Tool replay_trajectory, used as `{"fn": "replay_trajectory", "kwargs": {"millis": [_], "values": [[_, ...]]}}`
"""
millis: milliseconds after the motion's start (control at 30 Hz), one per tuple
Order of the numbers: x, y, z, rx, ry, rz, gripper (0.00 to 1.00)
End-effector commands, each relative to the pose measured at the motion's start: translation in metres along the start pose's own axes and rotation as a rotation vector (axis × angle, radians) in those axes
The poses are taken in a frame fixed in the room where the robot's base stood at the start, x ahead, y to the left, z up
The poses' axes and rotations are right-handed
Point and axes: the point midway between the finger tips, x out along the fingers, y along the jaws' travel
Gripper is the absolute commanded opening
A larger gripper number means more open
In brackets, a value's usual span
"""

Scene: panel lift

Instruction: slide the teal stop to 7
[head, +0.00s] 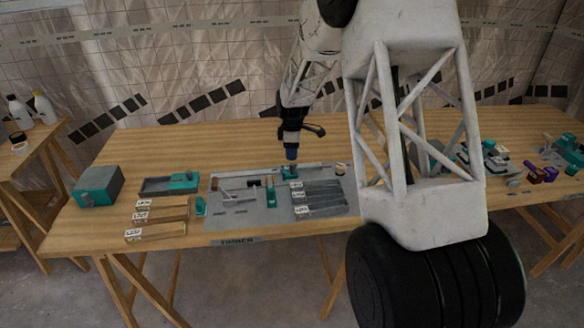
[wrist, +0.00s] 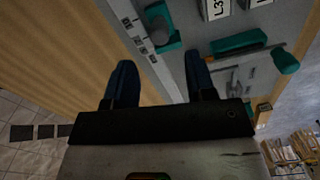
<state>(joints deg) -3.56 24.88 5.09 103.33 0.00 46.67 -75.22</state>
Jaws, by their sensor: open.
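The teal stop (wrist: 170,46) sits by a pale numbered scale strip (wrist: 138,30) along the edge of the grey panel (wrist: 187,15) in the wrist view. In the head view a small teal piece (head: 288,173) shows at the panel's back edge, just below my gripper (head: 291,155). In the wrist view my gripper (wrist: 160,78) has its two dark fingers apart, with nothing between them. The stop lies beyond the fingertips, roughly in line with the gap. The scale's numbers are too small to read surely.
On the panel are teal handles (wrist: 240,42) and grey bars with white labels (head: 322,197). To the left on the wooden table (head: 100,228) are a teal-grey box (head: 98,186), a tray (head: 168,185) and labelled wooden blocks (head: 160,215). The table behind the panel is clear.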

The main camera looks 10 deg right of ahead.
Motion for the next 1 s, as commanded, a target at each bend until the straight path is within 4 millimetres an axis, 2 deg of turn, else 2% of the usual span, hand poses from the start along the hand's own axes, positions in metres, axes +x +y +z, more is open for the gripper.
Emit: {"fn": "replay_trajectory", "kwargs": {"millis": [267, 633, 1000], "values": [[0.023, -0.001, 0.000, 0.000, -0.001, -0.002, 0.51], [0.065, 0.000, 0.000, 0.000, -0.001, -0.002, 0.51], [0.075, 0.000, 0.000, 0.000, 0.000, 0.000, 0.51]]}}
